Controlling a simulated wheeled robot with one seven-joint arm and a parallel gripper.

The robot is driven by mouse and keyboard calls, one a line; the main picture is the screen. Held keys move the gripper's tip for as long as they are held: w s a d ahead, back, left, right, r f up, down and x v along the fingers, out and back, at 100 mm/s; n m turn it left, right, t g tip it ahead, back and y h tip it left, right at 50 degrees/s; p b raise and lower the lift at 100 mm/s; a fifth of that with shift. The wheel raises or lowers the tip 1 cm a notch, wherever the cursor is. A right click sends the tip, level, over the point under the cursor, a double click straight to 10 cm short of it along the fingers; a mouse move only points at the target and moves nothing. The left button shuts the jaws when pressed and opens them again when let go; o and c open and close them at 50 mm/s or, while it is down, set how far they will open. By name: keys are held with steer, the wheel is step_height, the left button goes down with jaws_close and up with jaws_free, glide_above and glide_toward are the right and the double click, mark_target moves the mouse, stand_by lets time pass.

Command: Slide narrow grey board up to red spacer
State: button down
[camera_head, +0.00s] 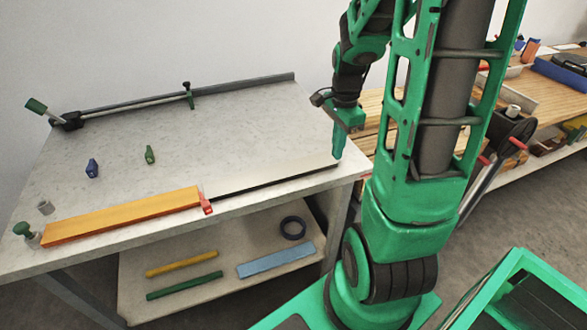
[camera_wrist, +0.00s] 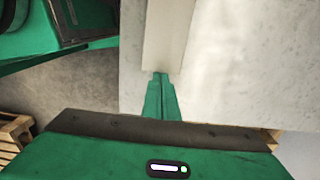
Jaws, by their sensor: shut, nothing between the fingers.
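The narrow grey board (camera_head: 272,174) lies flat along the front part of the worktable, its long front edge in dark shadow. Its left end is close to the red spacer (camera_head: 207,207); I cannot tell whether they touch. The red spacer sits at the right end of an orange board (camera_head: 122,216). My gripper (camera_head: 338,156) points down at the right end of the grey board. In the wrist view my gripper (camera_wrist: 160,76) is shut and empty, its tips at the near end of the grey board (camera_wrist: 166,36). Whether they touch it is unclear.
The worktable (camera_head: 230,130) has a rail (camera_head: 130,104) along its back. Blue (camera_head: 92,168) and green (camera_head: 150,155) small pieces stand on it. A green-topped stop (camera_head: 24,232) is at the front left. A lower shelf (camera_head: 190,272) holds coloured strips and a dark ring (camera_head: 293,228).

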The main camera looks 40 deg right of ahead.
steer(key=shift+s+d+r, duration=0.1)
steer(key=shift+s+d, duration=0.1)
steer(key=shift+d, duration=0.7)
steer(key=shift+r, duration=2.9)
steer(key=s+a+r+n, duration=0.1)
steer(key=s+a+n, duration=0.4)
steer(key=s+n, duration=0.2)
steer(key=s+a+r+n, duration=0.1)
steer(key=s+a+n, duration=0.4)
steer(key=s+n, duration=0.2)
steer(key=shift+s+r, duration=0.15)
steer(key=shift+s, duration=0.55)
